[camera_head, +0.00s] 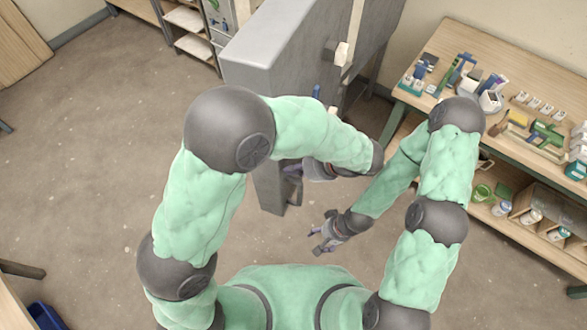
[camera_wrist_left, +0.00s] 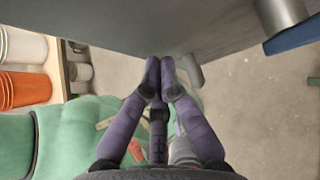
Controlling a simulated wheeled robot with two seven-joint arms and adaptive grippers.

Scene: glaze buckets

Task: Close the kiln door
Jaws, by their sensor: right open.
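The kiln (camera_head: 285,40) is a big grey box at the top middle of the head view. A grey part of it reaches down to the floor behind my left arm. I cannot tell from this view how far its door stands open. My left gripper (camera_head: 293,170) is partly hidden by my left forearm, beside the kiln's near lower part. In the left wrist view its purple fingers (camera_wrist_left: 160,72) are drawn together with nothing seen between them, at the edge of a flat grey panel (camera_wrist_left: 130,28). Contact is unclear. My right gripper (camera_head: 318,236) is open and empty, lower, over bare floor.
A wooden workbench (camera_head: 432,75) with tools and jars stands on the right, with pots on its lower shelf. A shelf unit (camera_head: 188,20) stands at the back left. The floor (camera_head: 90,140) on the left is clear. Orange buckets (camera_wrist_left: 25,90) show in the left wrist view.

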